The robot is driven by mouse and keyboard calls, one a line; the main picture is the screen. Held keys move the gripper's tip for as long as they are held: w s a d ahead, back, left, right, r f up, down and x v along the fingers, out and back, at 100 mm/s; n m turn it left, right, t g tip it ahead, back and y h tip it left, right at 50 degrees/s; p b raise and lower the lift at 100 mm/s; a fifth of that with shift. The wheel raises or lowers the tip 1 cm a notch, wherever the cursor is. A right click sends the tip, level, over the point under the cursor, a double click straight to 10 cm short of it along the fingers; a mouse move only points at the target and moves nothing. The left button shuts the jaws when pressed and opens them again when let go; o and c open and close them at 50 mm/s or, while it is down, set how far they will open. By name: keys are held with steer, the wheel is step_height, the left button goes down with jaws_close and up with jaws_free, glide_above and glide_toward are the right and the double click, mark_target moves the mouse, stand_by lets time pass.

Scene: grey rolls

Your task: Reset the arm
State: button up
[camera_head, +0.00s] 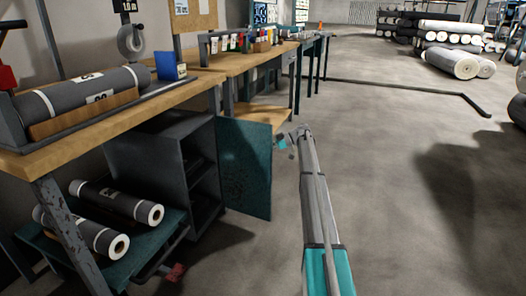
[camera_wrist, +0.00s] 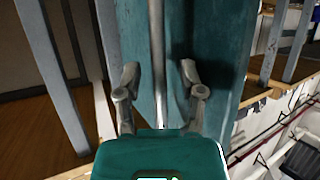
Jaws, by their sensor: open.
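My arm reaches forward from the bottom of the head view, and my gripper (camera_head: 287,144) is at its far end, small in the picture. It appears just right of the open teal cabinet door (camera_head: 244,168). In the wrist view my gripper (camera_wrist: 159,82) has its two fingers spread apart with nothing held. A teal panel (camera_wrist: 215,65), likely the cabinet door, fills the background behind the fingers, with a thin grey upright strip between them. I cannot tell the distance from fingers to panel, or whether they touch.
A wooden workbench (camera_head: 205,76) runs along the left, with a large grey roll (camera_head: 80,93) and a blue block (camera_head: 171,66) on it. Dark rolls (camera_head: 118,201) lie on a low shelf. The open floor (camera_head: 400,180) on the right is clear; roll stacks stand far right.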

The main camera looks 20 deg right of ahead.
stand_by(0.4)
steer(key=s+d+r+m+t+h+p, duration=0.25)
steer(key=s+d+m+h+p, duration=0.25)
steer(key=s+m+p, duration=0.25)
steer(key=s+a+r+m+g+h+p, duration=0.1)
steer(key=s+a+m+g+h+p, duration=0.15)
steer(key=s+a, duration=0.85)
steer(key=s+a+m+g+h+p, duration=0.15)
steer(key=s+a+p, duration=0.4)
steer(key=a, duration=0.85)
steer(key=s+a+r+m+g+h+p, duration=0.1)
steer(key=s+a+r+h, duration=0.1)
steer(key=s+a, duration=0.75)
steer(key=s+a+r+m+g+h+p, duration=0.15)
steer(key=s+a, duration=0.25)
steer(key=s, duration=1.1)
step_height(320, 180, up, 38)
steer(key=w+p, duration=0.1)
steer(key=p, duration=3.7)
steer(key=shift+d+f+m, duration=0.25)
steer(key=shift+d+m, duration=0.05)
steer(key=shift+d, duration=0.05)
